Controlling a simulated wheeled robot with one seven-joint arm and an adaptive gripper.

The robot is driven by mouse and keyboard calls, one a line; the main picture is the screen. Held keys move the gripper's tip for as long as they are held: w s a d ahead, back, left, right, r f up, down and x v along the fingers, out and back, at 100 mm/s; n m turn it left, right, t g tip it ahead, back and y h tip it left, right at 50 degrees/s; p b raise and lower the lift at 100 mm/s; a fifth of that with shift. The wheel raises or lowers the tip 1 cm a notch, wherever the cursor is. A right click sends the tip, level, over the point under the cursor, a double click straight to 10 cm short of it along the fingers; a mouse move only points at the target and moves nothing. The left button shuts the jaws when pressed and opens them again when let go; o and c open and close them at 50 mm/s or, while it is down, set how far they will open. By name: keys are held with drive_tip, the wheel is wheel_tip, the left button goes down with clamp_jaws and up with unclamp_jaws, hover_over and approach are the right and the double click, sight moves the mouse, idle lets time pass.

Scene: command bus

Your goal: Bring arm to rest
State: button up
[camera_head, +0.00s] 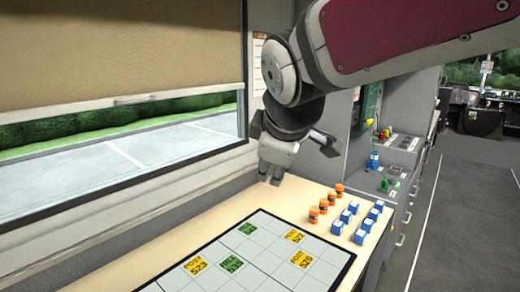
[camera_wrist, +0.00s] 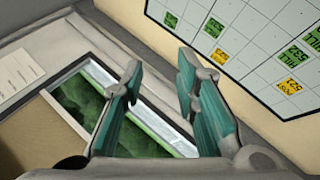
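My gripper (camera_head: 270,176) hangs from my arm over the far left edge of the table, near the window wall, in the head view. In the wrist view my gripper (camera_wrist: 158,78) shows two teal-padded fingers spread apart with nothing between them. The table (camera_head: 187,222) lies below, with a gridded board (camera_head: 270,238) on it. My arm reaches in from the upper right, and its maroon link crosses the top of the head view.
Green and yellow labelled cards, such as a yellow card (camera_head: 196,265), lie on the board. A window (camera_head: 130,135) with a blind is left. Grey cabinets (camera_head: 400,160) stand behind; floor is clear at right.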

drive_tip(key=s+d+f+m+g+p, duration=0.1)
drive_tip(key=s+d+m, duration=0.3)
drive_tip(key=s, duration=0.4)
drive_tip(key=s+d+f+m+g+p, duration=0.1)
drive_tip(key=s+d+f+m+p, duration=0.1)
drive_tip(key=s+d+m, duration=0.3)
drive_tip(key=s+d+f+m+g+h+p, duration=0.1)
drive_tip(key=s+d+m+g, duration=0.1)
drive_tip(key=s+d+m, duration=0.3)
drive_tip(key=s+d, duration=0.3)
drive_tip(key=s, duration=0.4)
drive_tip(key=shift+s+f, duration=0.35)
drive_tip(key=shift+s, duration=0.05)
idle(0.4)
